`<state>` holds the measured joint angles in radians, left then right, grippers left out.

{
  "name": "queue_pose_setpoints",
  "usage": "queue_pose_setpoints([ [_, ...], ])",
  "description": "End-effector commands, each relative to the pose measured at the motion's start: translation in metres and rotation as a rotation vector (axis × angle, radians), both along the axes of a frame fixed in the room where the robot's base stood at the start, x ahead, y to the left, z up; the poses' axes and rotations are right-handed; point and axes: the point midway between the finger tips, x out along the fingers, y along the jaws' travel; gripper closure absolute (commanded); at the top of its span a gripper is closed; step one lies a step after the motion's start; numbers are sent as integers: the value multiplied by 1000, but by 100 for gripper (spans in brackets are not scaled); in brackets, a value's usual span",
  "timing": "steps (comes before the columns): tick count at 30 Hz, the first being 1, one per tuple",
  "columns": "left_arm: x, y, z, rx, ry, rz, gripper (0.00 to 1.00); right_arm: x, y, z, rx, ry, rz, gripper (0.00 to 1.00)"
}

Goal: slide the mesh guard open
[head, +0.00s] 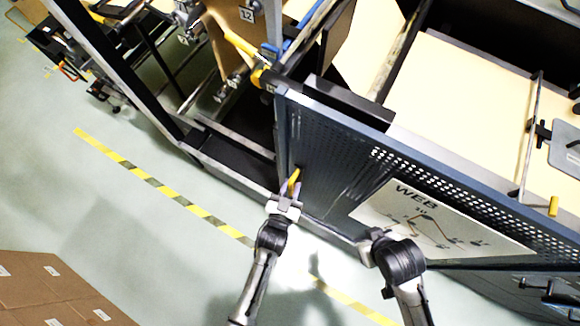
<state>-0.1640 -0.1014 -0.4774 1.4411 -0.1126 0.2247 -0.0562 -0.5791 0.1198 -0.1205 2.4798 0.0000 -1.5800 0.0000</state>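The mesh guard (335,160) is a dark perforated panel with a printed WEB diagram plate (430,218) on its face. A yellow handle (294,176) stands near its left edge. My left gripper (290,190) is at this handle, with its fingertips on either side of the handle's lower part. I cannot tell whether they press on it. My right gripper (366,248) is in front of the guard's lower part, by the left end of the diagram plate. Its fingers are mostly hidden.
Left of the guard is an open dark bay with a lower sill (230,172). A yellow and black floor stripe (170,192) runs along the machine. Cardboard boxes (50,290) stand at lower left. The grey floor between is clear.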

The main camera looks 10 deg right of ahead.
Motion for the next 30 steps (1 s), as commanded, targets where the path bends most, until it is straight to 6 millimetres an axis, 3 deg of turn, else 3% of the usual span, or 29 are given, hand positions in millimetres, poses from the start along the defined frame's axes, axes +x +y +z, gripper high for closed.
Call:
queue_pose_setpoints([
  [4, 0, 0, 0, 0, -1, 1, 59, -1, -1, 0, -3, 2, 1, 57],
  [14, -4, 3, 0, 0, -1, 1, 59, -1, -1, -1, -3, 2, 1, 57],
  [30, -89, 47, -1, 0, -1, 1, 59, -1, 0, -14, -1, 2, 0, 57],
])
